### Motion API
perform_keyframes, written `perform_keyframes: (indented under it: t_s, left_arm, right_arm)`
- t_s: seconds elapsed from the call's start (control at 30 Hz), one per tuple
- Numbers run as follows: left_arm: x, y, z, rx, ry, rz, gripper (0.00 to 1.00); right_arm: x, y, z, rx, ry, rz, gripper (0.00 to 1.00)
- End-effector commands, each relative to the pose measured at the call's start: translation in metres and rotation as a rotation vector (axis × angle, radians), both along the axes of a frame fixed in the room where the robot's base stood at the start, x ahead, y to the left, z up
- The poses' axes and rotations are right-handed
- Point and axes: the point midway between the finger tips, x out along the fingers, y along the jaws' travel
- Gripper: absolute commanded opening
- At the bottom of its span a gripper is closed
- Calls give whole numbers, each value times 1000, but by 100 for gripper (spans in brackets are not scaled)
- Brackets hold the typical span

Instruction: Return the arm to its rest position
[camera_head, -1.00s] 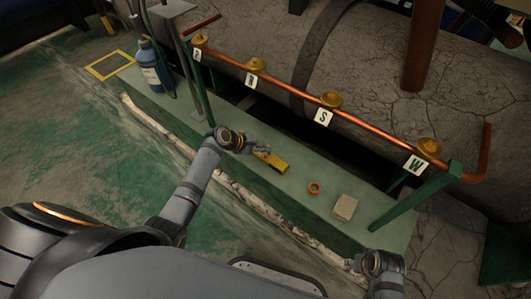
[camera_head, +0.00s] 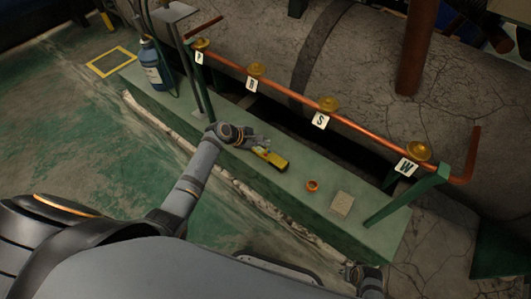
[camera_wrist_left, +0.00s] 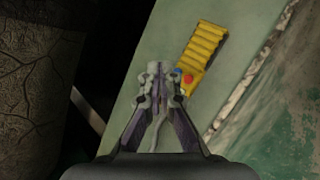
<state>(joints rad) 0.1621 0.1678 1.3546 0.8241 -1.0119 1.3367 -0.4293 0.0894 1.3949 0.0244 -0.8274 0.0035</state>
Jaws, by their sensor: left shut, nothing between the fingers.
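My left arm reaches over the green bench from the left in the head view. Its gripper (camera_head: 262,143) is shut and empty beside the end of a yellow device (camera_head: 270,158). In the left wrist view the closed fingers (camera_wrist_left: 155,80) show bare over the bench, and the yellow device (camera_wrist_left: 203,50), with a red and a blue spot at its near end, lies just to their right. Whether they touch it I cannot tell. My right arm's end (camera_head: 368,280) shows at the bottom right; its fingers are not clear.
A copper pipe (camera_head: 285,90) with brass valves and letter labels runs along the bench (camera_head: 300,210) on green posts. An orange ring (camera_head: 312,186) and a pale block (camera_head: 341,204) lie on it. A blue bottle (camera_head: 152,68) stands at the far left end.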

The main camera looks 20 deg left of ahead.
Motion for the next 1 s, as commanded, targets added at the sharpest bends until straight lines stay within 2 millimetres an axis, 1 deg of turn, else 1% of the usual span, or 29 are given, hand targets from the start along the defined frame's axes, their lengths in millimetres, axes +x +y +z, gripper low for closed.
perform_keyframes:
  t_s: [0.47, 0.53, 0.57, 0.67, 0.7, 0.77, 0.8, 0.87, 0.9, 0.97, 1.0]
  left_arm:
    - [0, 0, 0, 0, 0, 0, 0]
    - [-3, 1, -4, 11, 0, -7, 0]
    - [-7, 1, -9, 27, -1, -18, 0]
    - [-36, 10, -45, 160, -13, -109, 0]
    - [-55, 15, -66, 246, -20, -178, 0]
    - [-91, 25, -100, 390, -31, -310, 0]
    - [-116, 32, -121, 487, -36, -412, 0]
    - [-151, 43, -146, 612, -43, -561, 0]
    - [-173, 49, -159, 684, -45, -662, 0]
    - [-203, 57, -177, 773, -49, -803, 0]
    - [-223, 62, -186, 824, -49, -897, 0]
  right_arm:
    - [0, 0, -1, 0, 0, 0, 40]
    - [0, 0, -1, 0, 0, 0, 40]
    - [0, 0, -1, 0, 0, 0, 40]
    - [0, 0, -1, 0, 0, 0, 40]
    - [0, 0, -1, 0, 0, 0, 40]
    - [0, 0, -1, 0, 0, 0, 40]
    - [0, 0, -1, 0, 0, 0, 40]
    - [-1, 0, -1, 0, 0, 0, 40]
    - [0, 0, -1, 0, 0, 0, 40]
    - [0, 0, -1, 0, 0, 0, 40]
    - [0, 0, -1, 0, 0, 0, 40]
